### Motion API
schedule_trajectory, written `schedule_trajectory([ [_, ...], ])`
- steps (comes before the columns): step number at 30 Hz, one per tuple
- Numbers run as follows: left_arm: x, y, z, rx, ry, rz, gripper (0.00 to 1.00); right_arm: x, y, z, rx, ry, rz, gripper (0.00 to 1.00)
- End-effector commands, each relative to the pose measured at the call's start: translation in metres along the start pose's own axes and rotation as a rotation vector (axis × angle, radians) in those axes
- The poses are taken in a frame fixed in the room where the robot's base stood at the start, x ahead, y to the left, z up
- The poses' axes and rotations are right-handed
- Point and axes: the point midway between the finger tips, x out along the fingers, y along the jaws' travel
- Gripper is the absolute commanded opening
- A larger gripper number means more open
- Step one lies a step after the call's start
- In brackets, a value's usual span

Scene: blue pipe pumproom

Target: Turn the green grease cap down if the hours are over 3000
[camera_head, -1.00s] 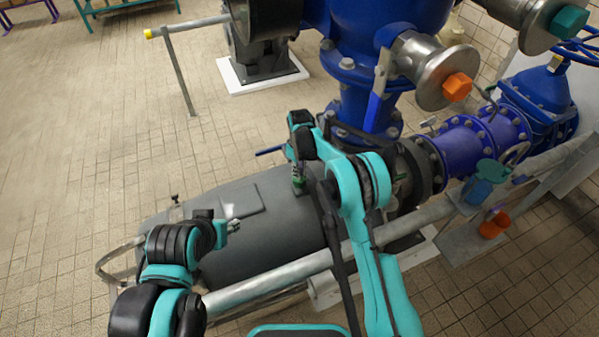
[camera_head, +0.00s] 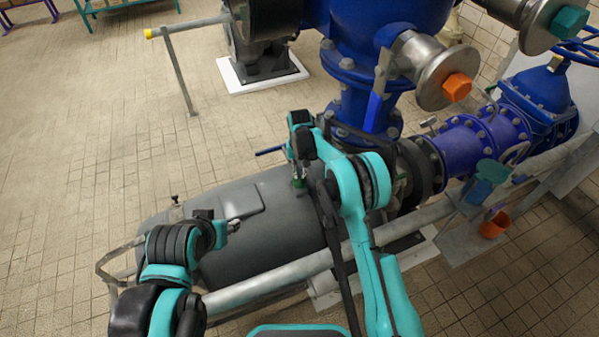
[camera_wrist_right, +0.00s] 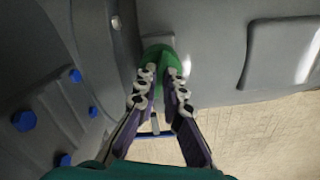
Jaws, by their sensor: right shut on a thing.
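The green grease cap (camera_wrist_right: 158,54) is at the fingertips of my right gripper (camera_wrist_right: 159,78), against the grey motor body. In the head view the cap (camera_head: 299,182) shows as a small green piece on top of the grey motor (camera_head: 275,215), just under my right gripper (camera_head: 298,171). The right fingers are shut on the cap and hide part of it. My left gripper (camera_head: 233,226) hangs over the left part of the motor, apart from the cap; its fingers are too small to judge. I cannot read any hours display in these views.
Blue pipework (camera_head: 365,85) rises behind the motor, with an orange hex knob (camera_head: 457,87) at its side. A grey rail (camera_head: 270,283) runs in front of the motor. A small orange cup (camera_head: 494,225) is at the right.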

Motion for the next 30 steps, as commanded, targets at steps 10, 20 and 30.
schedule_trajectory([
  [10, -0.0001, 0.0, -0.0001, 0.0, 0.0, 0.0, 0.4, -0.0003, 0.0, -0.0006, 0.029, 0.002, 0.0, 0.0],
  [20, -0.0001, 0.0, 0.0, 0.0, 0.0, 0.0, 0.4, -0.0003, 0.0001, -0.0005, 0.028, 0.002, 0.0, 0.29],
  [30, 0.0, 0.0, 0.0, 0.0, 0.0, 0.0, 0.4, -0.0041, 0.0001, -0.0002, 0.027, 0.001, 0.0, 0.29],
])
